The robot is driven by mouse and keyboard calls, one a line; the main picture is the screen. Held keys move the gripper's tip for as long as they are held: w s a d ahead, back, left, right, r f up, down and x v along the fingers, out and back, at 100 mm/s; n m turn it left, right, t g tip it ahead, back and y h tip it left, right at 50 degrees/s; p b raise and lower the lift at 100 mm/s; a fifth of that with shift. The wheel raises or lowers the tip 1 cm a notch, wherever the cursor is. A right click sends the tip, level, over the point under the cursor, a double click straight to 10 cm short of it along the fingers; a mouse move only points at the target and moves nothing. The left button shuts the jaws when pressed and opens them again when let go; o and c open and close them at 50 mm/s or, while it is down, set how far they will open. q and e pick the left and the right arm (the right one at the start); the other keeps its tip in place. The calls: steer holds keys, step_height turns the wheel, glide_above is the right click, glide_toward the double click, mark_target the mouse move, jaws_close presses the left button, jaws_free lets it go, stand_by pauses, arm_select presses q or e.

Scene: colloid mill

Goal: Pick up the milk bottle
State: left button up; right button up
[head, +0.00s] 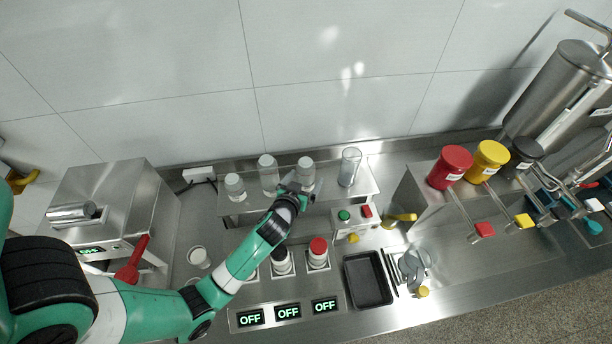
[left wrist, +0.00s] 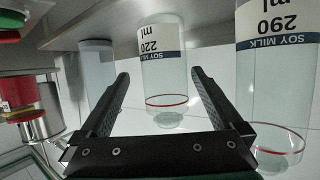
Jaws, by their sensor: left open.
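My left gripper (head: 296,190) reaches up to the raised shelf, in front of a clear bottle (head: 306,168). In the left wrist view, which is upside down, this bottle (left wrist: 163,70) has a soy milk label reading 220 ml. The open fingers (left wrist: 160,76) point at it, one on each side in the picture; I see no grip on it. A taller soy milk bottle marked 290 ml (left wrist: 277,85) is beside it, also in the head view (head: 268,174). Another bottle (head: 235,187) stands farther left. My right gripper is not in view.
A clear cylinder (head: 350,167) stands at the shelf's right. Below are a control box with green and red buttons (head: 355,215), red-topped and dark knobs (head: 318,250), a black tray (head: 368,280) and OFF displays (head: 288,312). A steel machine (head: 115,200) is at the left.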

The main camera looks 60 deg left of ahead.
arm_select(q)
steer(key=x, duration=0.5)
steer(key=shift+a+r, duration=0.1)
steer(key=shift+a, duration=0.4)
steer(key=c, duration=1.5)
steer(key=shift+o, duration=0.2)
steer(key=shift+r, duration=0.15)
steer(key=shift+r, duration=0.25)
step_height(320, 180, up, 3)
steer(key=shift+f+p, duration=0.1)
steer(key=shift+p, duration=0.5)
steer(key=s+d+r, duration=0.1)
steer(key=r, duration=0.1)
steer(key=s+d+r+p, duration=0.1)
steer(key=d+r, duration=0.1)
steer(key=d+r+p, duration=0.1)
steer(key=d+r, duration=0.1)
steer(key=shift+s+d+r, duration=0.15)
steer(key=shift+s+r, duration=0.1)
steer(key=shift+s, duration=0.15)
steer(key=p, duration=0.7)
glide_toward(308, 164)
steer(key=shift+w+d+r, duration=0.35)
steer(key=shift+d+r, duration=0.1)
steer(key=shift+d, duration=0.1)
steer(key=shift+w+d+r, duration=0.4)
steer(key=shift+d, duration=0.15)
